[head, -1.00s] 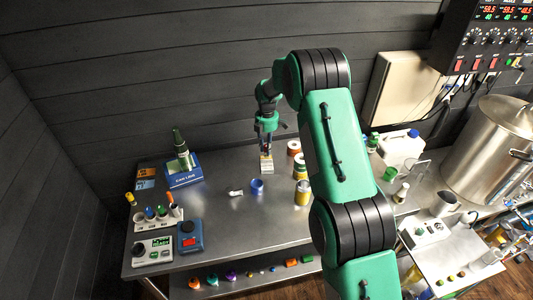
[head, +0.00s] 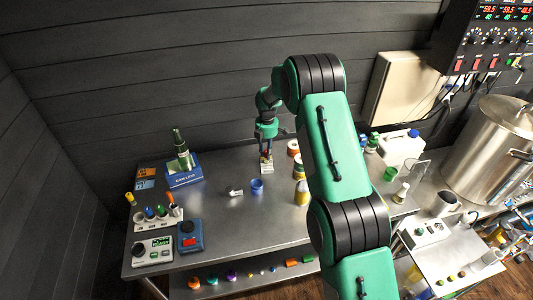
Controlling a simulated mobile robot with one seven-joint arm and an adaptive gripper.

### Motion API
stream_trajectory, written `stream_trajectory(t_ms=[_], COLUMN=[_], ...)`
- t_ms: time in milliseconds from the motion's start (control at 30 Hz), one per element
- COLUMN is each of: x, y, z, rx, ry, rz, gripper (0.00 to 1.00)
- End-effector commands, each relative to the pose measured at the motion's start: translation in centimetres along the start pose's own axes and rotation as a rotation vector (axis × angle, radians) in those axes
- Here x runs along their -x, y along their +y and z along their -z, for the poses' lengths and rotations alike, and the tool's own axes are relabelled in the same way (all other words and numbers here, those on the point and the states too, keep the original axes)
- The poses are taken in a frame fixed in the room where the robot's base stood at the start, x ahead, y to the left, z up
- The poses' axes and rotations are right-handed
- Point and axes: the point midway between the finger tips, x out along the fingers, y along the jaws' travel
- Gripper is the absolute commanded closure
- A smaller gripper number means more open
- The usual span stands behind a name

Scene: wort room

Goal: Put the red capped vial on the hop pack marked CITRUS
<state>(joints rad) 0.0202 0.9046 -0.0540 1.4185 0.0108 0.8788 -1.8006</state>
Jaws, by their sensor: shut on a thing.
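My gripper (head: 266,155) points down over the back middle of the steel table. It is shut on a small, slim thing with a hint of red, which appears to be the red capped vial; the fingers hide most of it. Directly below is a small pale pack or block (head: 266,168), touching or nearly touching what I hold; I cannot tell which. An orange pack (head: 146,172) and a blue pack (head: 146,184) lie at the back left. Their print is too small to read, so I cannot tell which pack is marked CITRUS.
A blue cup (head: 256,187) and a small white item (head: 235,192) stand in front of my gripper. Cans (head: 302,193) are close on its right. A blue box with a green bottle (head: 184,176) and a vial rack (head: 157,220) are left. The front middle is clear.

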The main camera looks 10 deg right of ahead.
Motion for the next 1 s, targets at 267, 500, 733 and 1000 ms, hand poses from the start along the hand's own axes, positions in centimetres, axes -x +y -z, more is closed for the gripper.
stream_trajectory(t_ms=[267, 500, 733, 1000], x=[-0.2, -0.2, 0.4, 3.4], y=[0.0, 0.0, 0.0, 0.0], z=[0.0, 0.0, 0.0, 0.0], rx=[0.000, 0.000, 0.000, 0.000], ry=[0.000, 0.000, 0.000, 0.000], rz=[0.000, 0.000, 0.000, -0.001], gripper=[0.61, 0.61, 0.61, 0.61])
